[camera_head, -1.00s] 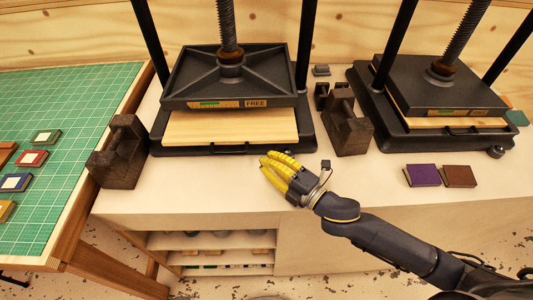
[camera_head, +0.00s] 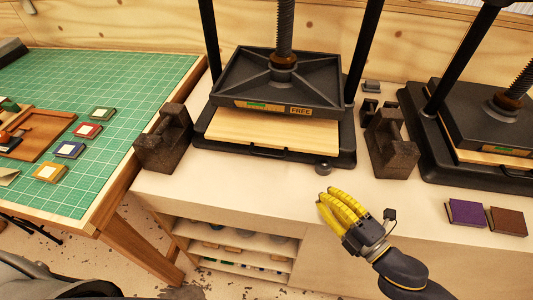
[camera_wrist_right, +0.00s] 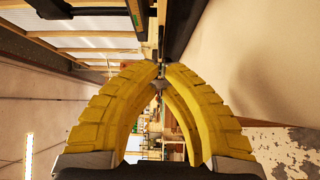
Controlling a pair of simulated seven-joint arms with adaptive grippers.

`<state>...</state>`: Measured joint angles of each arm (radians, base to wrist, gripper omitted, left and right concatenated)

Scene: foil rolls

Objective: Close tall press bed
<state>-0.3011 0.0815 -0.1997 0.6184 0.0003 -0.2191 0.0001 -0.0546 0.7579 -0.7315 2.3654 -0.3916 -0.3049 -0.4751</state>
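Two black screw presses stand on the pale bench. The left press has a raised platen (camera_head: 277,80) with a "FREE" label. Its pale wooden bed board (camera_head: 270,130) sticks out in front below the platen, over a black base (camera_head: 340,158) with a small front handle and a round knob (camera_head: 323,168). The right press has its platen (camera_head: 470,118) close above its board (camera_head: 490,160). My right gripper (camera_head: 328,197), with yellow fingers, is in front of the left press, apart from it. In the right wrist view its fingertips (camera_wrist_right: 161,70) meet with nothing between them. My left gripper is out of view.
Dark iron weights flank the left press, one on its left (camera_head: 164,142) and one on its right (camera_head: 390,145). A purple block (camera_head: 466,213) and a brown block (camera_head: 506,221) lie at the right front. A green mat (camera_head: 100,80) covers the left table.

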